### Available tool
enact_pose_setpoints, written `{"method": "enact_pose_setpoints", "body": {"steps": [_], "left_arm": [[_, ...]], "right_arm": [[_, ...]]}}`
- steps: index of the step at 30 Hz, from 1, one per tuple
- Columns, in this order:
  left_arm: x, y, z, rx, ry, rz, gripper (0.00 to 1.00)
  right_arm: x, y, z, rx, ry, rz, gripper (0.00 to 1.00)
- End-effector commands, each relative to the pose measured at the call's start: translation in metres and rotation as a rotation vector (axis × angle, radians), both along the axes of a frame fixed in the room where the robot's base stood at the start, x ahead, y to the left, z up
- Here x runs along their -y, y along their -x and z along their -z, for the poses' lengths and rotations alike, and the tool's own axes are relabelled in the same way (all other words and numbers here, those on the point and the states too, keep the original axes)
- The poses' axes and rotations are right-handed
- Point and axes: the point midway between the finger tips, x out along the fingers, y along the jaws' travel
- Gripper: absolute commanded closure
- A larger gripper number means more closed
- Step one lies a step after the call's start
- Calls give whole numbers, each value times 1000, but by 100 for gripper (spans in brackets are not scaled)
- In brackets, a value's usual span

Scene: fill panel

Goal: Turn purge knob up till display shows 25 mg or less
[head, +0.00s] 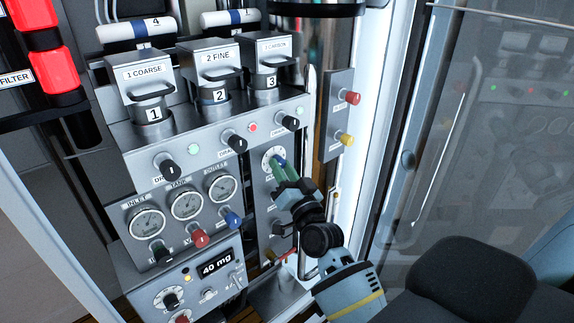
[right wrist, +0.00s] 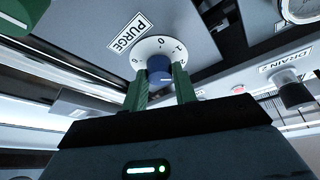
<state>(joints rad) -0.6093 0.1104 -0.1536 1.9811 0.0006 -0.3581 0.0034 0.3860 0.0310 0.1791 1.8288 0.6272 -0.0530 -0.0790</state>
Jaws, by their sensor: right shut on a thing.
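The purge knob (right wrist: 160,68) is blue and sits on a white dial marked with numbers, beside a PURGE label (right wrist: 129,34). My right gripper (right wrist: 161,80) has its green fingers on either side of the knob and is shut on it. In the head view, my right gripper (head: 280,165) reaches the white dial (head: 269,155) on the narrow panel, and the knob is mostly hidden by the fingers. The display (head: 216,263) at the lower part of the panel reads 40 mg. My left gripper is not in view.
Three filter housings (head: 148,80) stand above a row of black drain knobs (head: 234,141). Several gauges (head: 186,202) with coloured knobs are left of the gripper. A side plate with red and yellow knobs (head: 347,140) is to the right. A glass door (head: 480,120) stands farther right.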

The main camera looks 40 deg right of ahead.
Motion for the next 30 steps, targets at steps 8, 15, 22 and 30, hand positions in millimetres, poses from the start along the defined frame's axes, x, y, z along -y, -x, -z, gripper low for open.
{"method": "enact_pose_setpoints", "body": {"steps": [8,15,22,30], "left_arm": [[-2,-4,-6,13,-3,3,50],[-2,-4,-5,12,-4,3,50],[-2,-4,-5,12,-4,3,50],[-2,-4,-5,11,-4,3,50]], "right_arm": [[0,0,-2,2,-29,1,95],[0,0,-2,2,-28,2,95],[0,0,-1,1,-28,1,50],[0,1,0,-1,-27,0,50]]}}
